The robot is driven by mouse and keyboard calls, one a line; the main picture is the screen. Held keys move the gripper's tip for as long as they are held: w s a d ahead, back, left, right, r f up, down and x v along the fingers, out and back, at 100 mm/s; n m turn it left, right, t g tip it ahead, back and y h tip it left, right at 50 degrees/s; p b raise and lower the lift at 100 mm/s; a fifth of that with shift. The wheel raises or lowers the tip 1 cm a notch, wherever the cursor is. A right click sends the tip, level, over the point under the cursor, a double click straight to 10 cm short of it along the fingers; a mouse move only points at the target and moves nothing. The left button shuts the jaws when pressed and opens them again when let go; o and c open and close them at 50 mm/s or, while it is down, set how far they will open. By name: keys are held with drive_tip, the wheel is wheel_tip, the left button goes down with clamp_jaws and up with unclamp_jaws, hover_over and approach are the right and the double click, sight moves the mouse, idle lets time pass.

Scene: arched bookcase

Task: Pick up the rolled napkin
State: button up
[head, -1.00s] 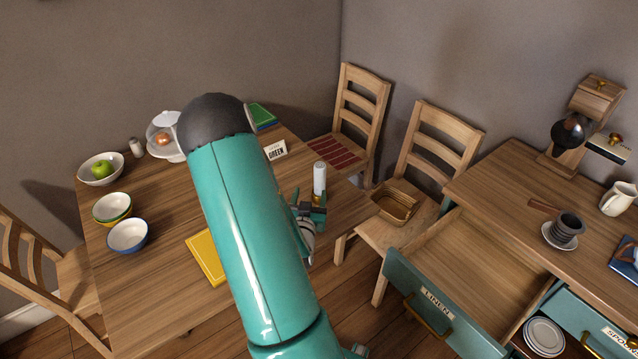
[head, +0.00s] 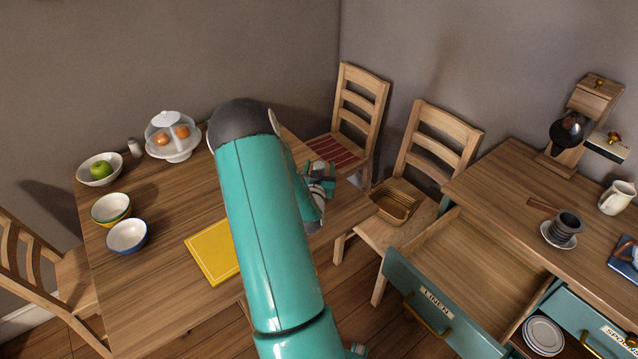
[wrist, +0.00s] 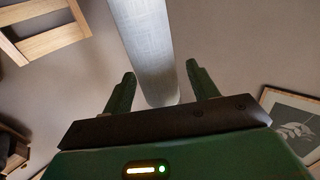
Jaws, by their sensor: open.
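The rolled napkin (wrist: 148,45) is a pale grey-white cloth cylinder in the wrist view. It runs from the top edge down to the space between my two green fingers. My gripper (wrist: 160,76) is open, with a finger on each side of the roll and visible gaps to both. In the head view my gripper (head: 320,181) is over the right end of the wooden table (head: 175,205). There it and my arm hide most or all of the napkin.
A yellow book (head: 212,251) lies left of my arm. Bowls (head: 127,236) and a domed cake stand (head: 172,152) are further left. A chair with a basket (head: 396,204) stands right of the table. An open linen drawer (head: 470,265) juts out beyond it.

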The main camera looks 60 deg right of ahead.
drive_tip(key=shift+w+d, duration=0.25)
drive_tip(key=shift+d, duration=0.4)
clamp_jaws()
drive_tip(key=shift+r, duration=0.15)
